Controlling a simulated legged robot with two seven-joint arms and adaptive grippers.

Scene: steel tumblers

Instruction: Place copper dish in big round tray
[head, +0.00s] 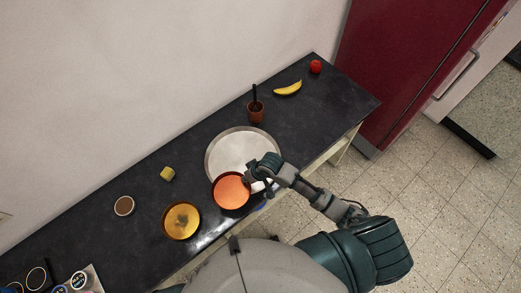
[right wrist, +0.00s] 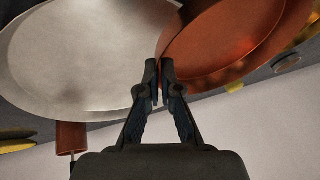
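The copper dish (head: 231,190) is a round, shallow, orange-brown dish, and in the head view it overlaps the front-left edge of the big round tray (head: 235,145). The tray is wide, pale and silvery. My right gripper (head: 250,184) is at the dish's right side. In the right wrist view its fingertips (right wrist: 159,70) are close together on the rim of the copper dish (right wrist: 240,35), with the tray (right wrist: 85,55) beside it. The dish seems held slightly above the counter; its exact height is unclear. My left gripper is not in view.
A yellow-gold dish (head: 181,221) stands left of the copper dish. A brown-filled cup (head: 124,206), a yellow block (head: 167,174), a brown pot with a dark utensil (head: 256,112), a banana (head: 288,88) and a red apple (head: 316,67) are on the dark counter (head: 205,135).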

